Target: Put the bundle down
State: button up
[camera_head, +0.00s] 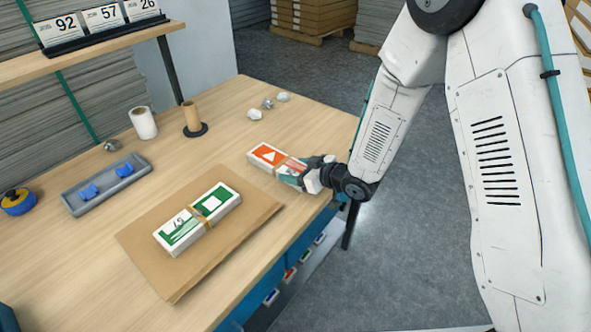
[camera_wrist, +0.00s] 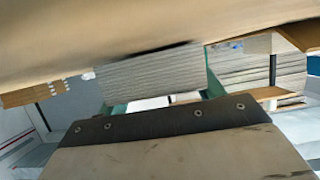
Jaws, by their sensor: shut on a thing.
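An orange and white bundle (camera_head: 266,156) with a tan band is at the right part of the wooden table (camera_head: 225,125), close to its right edge. My gripper (camera_head: 293,170) is shut on the near right end of this bundle. In the wrist view the bundle's layered grey edge (camera_wrist: 150,75) sits between my green-sided fingers (camera_wrist: 163,100). A dark line runs between the bundle and the tan surface, so it is at or very near the tabletop; I cannot tell whether it touches. A green and white bundle (camera_head: 216,199) lies on brown sheets (camera_head: 150,238) nearer the front.
A grey tray (camera_head: 74,205) with blue pieces, a white roll (camera_head: 143,122), a brown roll on a dark stand (camera_head: 192,115) and crumpled scraps (camera_head: 254,114) stand left and behind. A shelf with number cards (camera_head: 97,17) overhangs the back left. The table between is clear.

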jog(key=shift+f, duration=0.15)
jog(key=o, duration=1.2)
jog(key=shift+s+d+r, duration=0.2)
jog(key=shift+d+r, duration=0.1)
jog(key=v, duration=1.1)
